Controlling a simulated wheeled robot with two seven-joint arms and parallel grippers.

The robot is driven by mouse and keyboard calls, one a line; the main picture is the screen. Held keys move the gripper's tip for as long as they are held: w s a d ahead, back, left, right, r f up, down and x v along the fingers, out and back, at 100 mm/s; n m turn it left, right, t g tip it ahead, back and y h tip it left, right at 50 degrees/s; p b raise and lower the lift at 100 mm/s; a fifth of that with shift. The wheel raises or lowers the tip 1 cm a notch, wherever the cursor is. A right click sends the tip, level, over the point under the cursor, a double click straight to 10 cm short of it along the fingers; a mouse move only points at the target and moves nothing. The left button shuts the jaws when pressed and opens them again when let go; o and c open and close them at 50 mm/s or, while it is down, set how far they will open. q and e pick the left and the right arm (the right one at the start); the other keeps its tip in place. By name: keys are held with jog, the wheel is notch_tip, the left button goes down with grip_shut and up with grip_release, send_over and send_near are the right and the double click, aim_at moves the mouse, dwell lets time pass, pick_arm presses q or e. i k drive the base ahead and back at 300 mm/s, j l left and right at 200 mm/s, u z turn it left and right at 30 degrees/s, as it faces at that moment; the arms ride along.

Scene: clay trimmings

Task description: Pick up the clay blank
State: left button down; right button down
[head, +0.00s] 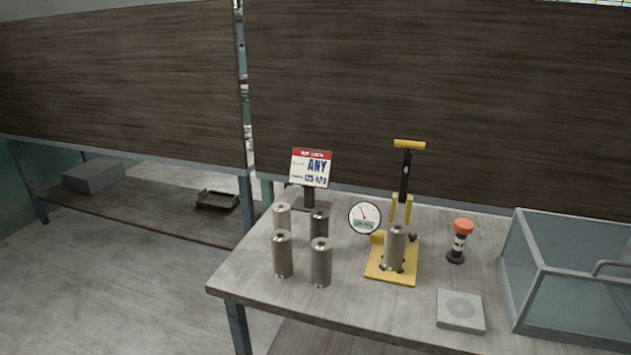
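No thing in the head view is clearly a clay blank. Several upright grey cylinders with a metallic look stand in a group at the left of the table. One cylinder (282,256) is at the front left and another (321,264) at the front right. Behind them are a paler cylinder (282,216) and a darker one (319,224). Another cylinder (395,250) stands upright on the yellow base of a press (408,272). A flat grey square block (460,310) with a round mark lies near the front edge. Neither of my grippers is in view.
The table (345,310) also holds a sign (311,168), a round gauge (365,217), an orange-topped button post (461,240) and a clear-walled bin (575,290) at the right. A low shelf (140,212) behind left holds a box (94,176) and a dark tray (217,200).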

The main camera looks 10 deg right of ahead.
aim_at(396, 243)
jog(key=l+z, duration=0.3)
jog(key=z, duration=0.2)
jog(key=i+l+z, duration=0.15)
jog(key=l+z, duration=0.15)
jog(key=z, duration=0.2)
jog(key=i+l+z, duration=0.15)
jog(key=z, duration=0.35)
jog(key=l, duration=0.1)
